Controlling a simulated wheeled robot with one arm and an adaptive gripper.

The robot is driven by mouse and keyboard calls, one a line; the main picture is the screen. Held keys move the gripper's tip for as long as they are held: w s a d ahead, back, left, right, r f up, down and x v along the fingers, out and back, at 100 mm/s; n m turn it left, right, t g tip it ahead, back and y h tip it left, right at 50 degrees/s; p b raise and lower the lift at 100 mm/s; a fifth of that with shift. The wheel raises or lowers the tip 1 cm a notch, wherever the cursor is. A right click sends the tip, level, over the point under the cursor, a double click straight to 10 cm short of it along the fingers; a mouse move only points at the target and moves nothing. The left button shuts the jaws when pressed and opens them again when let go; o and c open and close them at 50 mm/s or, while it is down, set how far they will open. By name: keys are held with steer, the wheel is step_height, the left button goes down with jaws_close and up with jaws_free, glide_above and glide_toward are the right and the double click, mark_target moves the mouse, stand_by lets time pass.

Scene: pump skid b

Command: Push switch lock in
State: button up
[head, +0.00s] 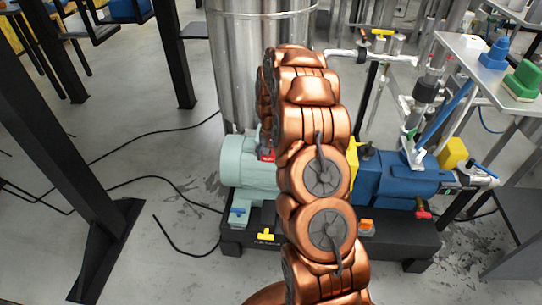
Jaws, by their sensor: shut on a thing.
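I cannot tell for sure which part is the switch lock. A small red part (267,155) shows at the left edge of my copper arm, against the green motor (248,168); it is partly hidden. A yellow handle-like part (267,235) stands on the front of the black skid base (248,224), above small yellow lettering. An orange part (367,226) sits on the base to the right. My arm rises through the middle of the view and bends over at the top. My gripper is hidden behind it, so its fingers do not show.
A steel tank (240,65) stands behind the motor. A blue pump (398,180) and pipes are at right. A grey table (465,48) at upper right holds blue and green parts. Black posts and loose cables (150,180) are at left. Open floor lies front left.

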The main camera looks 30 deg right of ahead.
mark_target(272, 150)
steer(key=shift+w+d, duration=1.05)
steer(key=shift+w, duration=0.25)
steer(key=o, duration=1.7)
step_height(272, 150, up, 12)
